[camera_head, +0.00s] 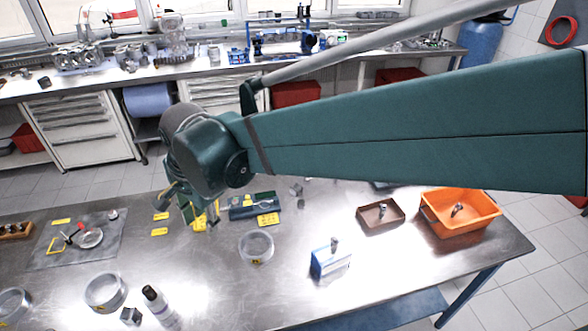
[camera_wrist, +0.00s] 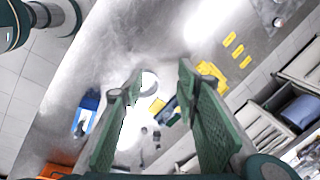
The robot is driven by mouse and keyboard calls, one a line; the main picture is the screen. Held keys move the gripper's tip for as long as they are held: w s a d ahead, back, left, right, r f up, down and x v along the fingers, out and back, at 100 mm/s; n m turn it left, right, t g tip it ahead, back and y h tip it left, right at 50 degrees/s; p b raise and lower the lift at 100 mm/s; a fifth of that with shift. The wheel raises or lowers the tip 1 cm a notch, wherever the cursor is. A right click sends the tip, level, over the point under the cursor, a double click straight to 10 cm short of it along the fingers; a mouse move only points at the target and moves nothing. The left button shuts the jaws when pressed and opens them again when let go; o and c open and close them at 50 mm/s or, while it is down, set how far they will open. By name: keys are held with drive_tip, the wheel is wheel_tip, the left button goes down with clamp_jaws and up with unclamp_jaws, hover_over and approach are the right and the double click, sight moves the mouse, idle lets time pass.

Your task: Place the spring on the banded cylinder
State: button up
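My gripper (camera_head: 203,218) hangs over the back middle of the metal table, beside the yellow labels. I cannot make out for certain which part is the spring or the banded cylinder. Small dark grey parts (camera_head: 297,188) lie on the table right of the dark parts tray (camera_head: 240,212). A small metal part (camera_head: 457,210) sits in the orange bin, and another (camera_head: 382,210) in the brown tray.
The orange bin (camera_head: 484,213) and brown tray (camera_head: 363,214) stand at the right. A blue-and-white box (camera_head: 322,267), clear round dishes (camera_head: 256,259), and a white bottle (camera_head: 160,306) stand nearer the front. A grey mat (camera_head: 55,258) lies left. The front middle is clear.

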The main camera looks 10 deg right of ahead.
drive_tip(key=s+d+r+n+t, duration=0.1)
drive_tip(key=s+d+n, duration=0.3)
drive_tip(key=d, duration=1.1)
drive_tip(key=s+d+n+t+h, duration=0.1)
drive_tip(key=s+d+n+t, duration=0.3)
drive_tip(key=d, duration=1.2)
drive_tip(key=shift+s+r+n, duration=0.4)
drive_tip(key=shift+s+n, duration=0.05)
drive_tip(key=shift+n, duration=0.55)
wheel_tip(320, 180, down, 10)
drive_tip(key=b, duration=1)
